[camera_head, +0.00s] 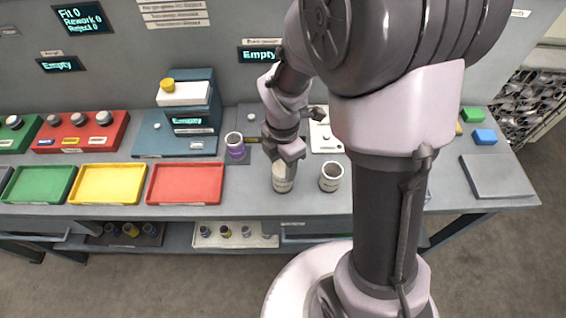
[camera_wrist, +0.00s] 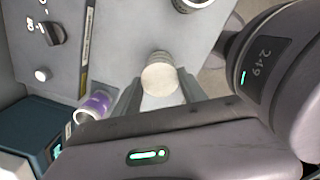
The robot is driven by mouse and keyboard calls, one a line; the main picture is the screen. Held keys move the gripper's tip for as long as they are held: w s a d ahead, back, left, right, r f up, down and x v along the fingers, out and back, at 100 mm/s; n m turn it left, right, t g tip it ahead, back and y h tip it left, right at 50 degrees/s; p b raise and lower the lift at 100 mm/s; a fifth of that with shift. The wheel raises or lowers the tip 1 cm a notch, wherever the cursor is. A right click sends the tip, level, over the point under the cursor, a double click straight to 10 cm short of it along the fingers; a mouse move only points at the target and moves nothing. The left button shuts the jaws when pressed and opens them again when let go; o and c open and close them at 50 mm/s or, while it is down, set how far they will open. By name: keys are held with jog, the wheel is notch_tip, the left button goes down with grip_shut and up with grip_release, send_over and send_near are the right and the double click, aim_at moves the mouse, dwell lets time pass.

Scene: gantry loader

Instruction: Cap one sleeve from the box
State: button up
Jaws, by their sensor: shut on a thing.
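My gripper (camera_head: 284,164) points down over the middle of the bench and is shut on a pale cylinder (camera_head: 282,184). In the wrist view the cylinder (camera_wrist: 158,78) sits between the two fingers, its round beige end facing the camera. I cannot tell if it touches the bench. To its right stands a white open cup-like sleeve (camera_head: 331,177) with a dark inside. To its left stands a purple sleeve (camera_head: 235,147) with a white rim, also seen in the wrist view (camera_wrist: 95,104).
Red (camera_head: 186,184), yellow (camera_head: 107,184) and green (camera_head: 40,184) trays line the bench's left front. A red button panel (camera_head: 81,130) stands behind them. A grey plate (camera_head: 497,177) and a blue block (camera_head: 485,137) lie at the right. A lower shelf holds small parts in trays.

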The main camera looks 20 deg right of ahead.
jog(key=shift+s+f, duration=0.1)
jog(key=shift+f, duration=0.05)
jog(key=o, duration=1.4)
notch_tip(320, 180, up, 18)
jog(key=p, duration=0.7)
jog(key=shift+f, duration=0.25)
